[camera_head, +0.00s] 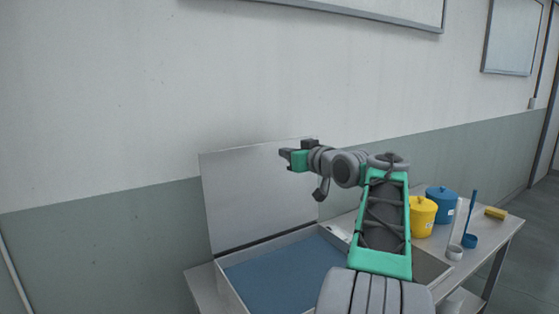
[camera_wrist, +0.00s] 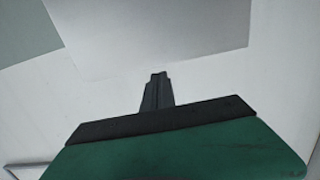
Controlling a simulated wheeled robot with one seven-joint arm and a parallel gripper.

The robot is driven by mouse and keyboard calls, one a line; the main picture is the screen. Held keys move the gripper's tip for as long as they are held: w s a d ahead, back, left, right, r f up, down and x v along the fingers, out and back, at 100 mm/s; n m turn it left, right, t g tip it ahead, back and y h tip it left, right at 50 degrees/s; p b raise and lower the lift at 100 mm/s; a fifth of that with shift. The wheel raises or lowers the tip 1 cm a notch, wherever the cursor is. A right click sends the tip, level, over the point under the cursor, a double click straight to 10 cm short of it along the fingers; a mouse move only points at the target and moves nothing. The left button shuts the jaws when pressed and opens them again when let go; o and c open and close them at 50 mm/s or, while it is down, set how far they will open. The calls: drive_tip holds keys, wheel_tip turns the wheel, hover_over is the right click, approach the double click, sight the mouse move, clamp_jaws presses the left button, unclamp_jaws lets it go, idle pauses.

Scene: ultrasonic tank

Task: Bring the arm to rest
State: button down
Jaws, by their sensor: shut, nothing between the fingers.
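My gripper (camera_head: 284,158) is raised in front of the open grey lid of the ultrasonic tank, pointing left in the head view. Its fingers are together with nothing between them; they also show in the wrist view (camera_wrist: 156,88). My arm is bent above the tank's right part and hides some of it. The tank (camera_head: 232,296) is a pale box with blue liquid inside. Its lid (camera_head: 240,200) stands upright at the back, and fills the upper middle of the wrist view (camera_wrist: 150,30).
The tank stands on a grey table (camera_head: 203,285). A wall stands close behind.

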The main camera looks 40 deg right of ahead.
drive_tip(key=s+a+f+g+y+p, duration=0.1)
drive_tip(key=a+f+g, duration=0.1)
drive_tip(key=a+f, duration=0.45)
drive_tip(key=s+a+f+g+y+p, duration=0.1)
drive_tip(key=a+f+g, duration=0.25)
drive_tip(key=a, duration=0.65)
drive_tip(key=s+a+f+g, duration=0.1)
drive_tip(key=a+f, duration=0.5)
drive_tip(key=a, duration=0.2)
drive_tip(key=s+a+f+g+p, duration=0.1)
drive_tip(key=s+a+f+g, duration=0.2)
drive_tip(key=s+a+f, duration=0.3)
drive_tip(key=s+a+f+n+g+p, duration=0.1)
drive_tip(key=s+a+f+g, duration=0.3)
drive_tip(key=s+f, duration=0.5)
drive_tip(key=s+a, duration=0.1)
drive_tip(key=s, duration=0.3)
drive_tip(key=shift+s+a+f, duration=0.35)
drive_tip(key=shift+s, duration=0.05)
